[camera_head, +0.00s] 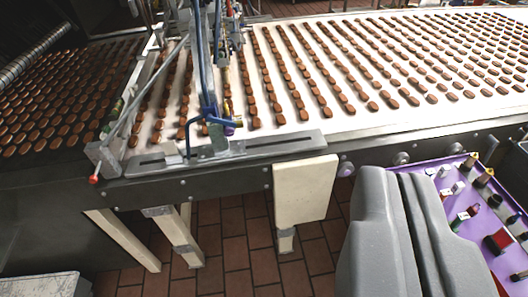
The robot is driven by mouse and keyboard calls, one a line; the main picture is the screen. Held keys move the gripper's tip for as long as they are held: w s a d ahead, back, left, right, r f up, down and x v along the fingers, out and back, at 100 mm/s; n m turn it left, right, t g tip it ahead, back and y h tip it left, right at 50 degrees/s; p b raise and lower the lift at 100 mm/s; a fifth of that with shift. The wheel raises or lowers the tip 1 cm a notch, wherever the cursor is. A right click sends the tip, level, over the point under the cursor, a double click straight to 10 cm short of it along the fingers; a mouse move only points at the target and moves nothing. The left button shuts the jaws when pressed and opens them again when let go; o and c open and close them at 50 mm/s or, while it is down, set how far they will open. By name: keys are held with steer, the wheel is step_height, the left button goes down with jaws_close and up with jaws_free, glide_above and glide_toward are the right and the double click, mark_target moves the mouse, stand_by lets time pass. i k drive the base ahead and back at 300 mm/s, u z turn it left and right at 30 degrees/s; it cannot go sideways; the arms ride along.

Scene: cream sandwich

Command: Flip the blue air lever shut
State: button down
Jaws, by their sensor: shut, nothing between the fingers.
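A small blue lever (221,121) shows left of centre, low on the metal frame above the near edge of the conveyor. Blue tubing (203,75) rises beside it, and it is too small to tell the lever's exact setting. My gripper (394,178) is at the lower right, with its two grey fingers together and nothing between them. It is to the right of and below the lever in the picture, well apart from it.
The white conveyor belt (350,110) carries rows of brown biscuits. A purple control panel (462,165) with knobs is at the right, partly behind my gripper. A cream board (305,190) hangs below the conveyor edge. A red-tipped rod (94,179) sticks out at the left. Tiled floor shows below.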

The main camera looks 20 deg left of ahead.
mark_target(210, 118)
steer(key=u, duration=0.15)
steer(key=i, duration=0.95)
steer(key=u, duration=0.1)
